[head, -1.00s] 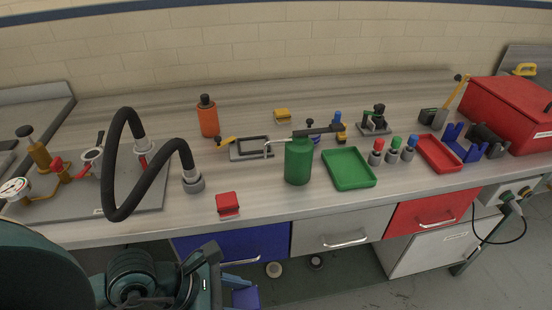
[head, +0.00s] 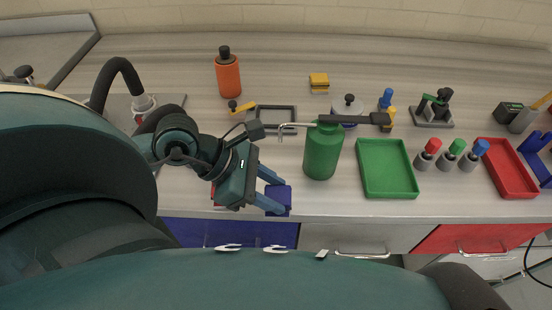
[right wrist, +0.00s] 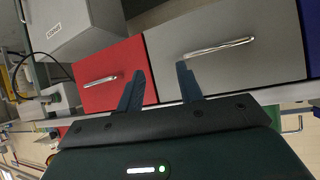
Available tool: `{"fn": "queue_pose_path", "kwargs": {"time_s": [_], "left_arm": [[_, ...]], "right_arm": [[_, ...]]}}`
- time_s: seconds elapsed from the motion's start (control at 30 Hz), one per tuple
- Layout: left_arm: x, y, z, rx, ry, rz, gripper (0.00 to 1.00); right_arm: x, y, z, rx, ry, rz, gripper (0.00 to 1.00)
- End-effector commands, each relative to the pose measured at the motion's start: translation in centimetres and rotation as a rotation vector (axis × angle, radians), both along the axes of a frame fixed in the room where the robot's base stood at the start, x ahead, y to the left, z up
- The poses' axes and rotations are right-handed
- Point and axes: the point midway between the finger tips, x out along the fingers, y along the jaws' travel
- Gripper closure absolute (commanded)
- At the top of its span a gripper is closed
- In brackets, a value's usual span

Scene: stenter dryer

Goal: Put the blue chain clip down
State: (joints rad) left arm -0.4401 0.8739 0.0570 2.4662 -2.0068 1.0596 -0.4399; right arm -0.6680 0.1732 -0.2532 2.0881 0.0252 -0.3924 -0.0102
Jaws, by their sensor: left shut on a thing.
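The blue chain clip (head: 279,199) is a small dark blue block in the head view. My left gripper (head: 272,193) is shut on it, at the front edge of the worktop (head: 350,208), left of and nearer than the green bottle (head: 322,152). I cannot tell whether the clip touches the worktop. A red clip on the worktop is mostly hidden behind my left gripper. A yellow clip (head: 319,82) lies farther back. My right gripper (right wrist: 160,82) is open and empty in the right wrist view, in front of the drawers.
A green tray (head: 388,190) lies right of the bottle, with several capped markers (head: 427,154) and a red tray (head: 507,168) beyond. An orange bottle (head: 228,76) and a black hose (head: 118,72) stand behind my left arm. Bare worktop shows between the bottle and the clip.

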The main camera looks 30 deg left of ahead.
Motion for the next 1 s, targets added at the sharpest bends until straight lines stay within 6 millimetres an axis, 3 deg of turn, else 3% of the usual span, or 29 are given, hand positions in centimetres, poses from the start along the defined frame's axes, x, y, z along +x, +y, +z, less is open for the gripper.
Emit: {"fn": "queue_pose_path", "kwargs": {"time_s": [0.03, 0.37, 0.5, 0.87, 1.0], "left_arm": [[0.5, 0.1, -0.9, -0.001, -0.008, -0.002, 0.94], [2.0, 1.2, -0.8, 0.003, -0.008, -0.003, 0.94], [4.4, 2.7, 0.0, -0.001, -0.005, 0.002, 0.94], [8.0, 4.8, 0.5, -0.005, -0.002, 0.004, 0.94], [8.5, 5.1, -0.9, -0.006, 0.003, -0.001, 0.94]], "right_arm": [[0.1, 0.2, -1.6, 0.019, -0.007, -0.003, 0.64], [0.5, 1.2, -4.8, 0.133, -0.039, -0.019, 0.64], [0.6, 1.3, -4.5, 0.156, -0.042, -0.023, 0.64], [0.6, 1.2, -3.1, 0.140, -0.043, -0.022, 0.64], [0.5, 1.1, -3.4, 0.129, -0.038, -0.020, 0.64]]}}
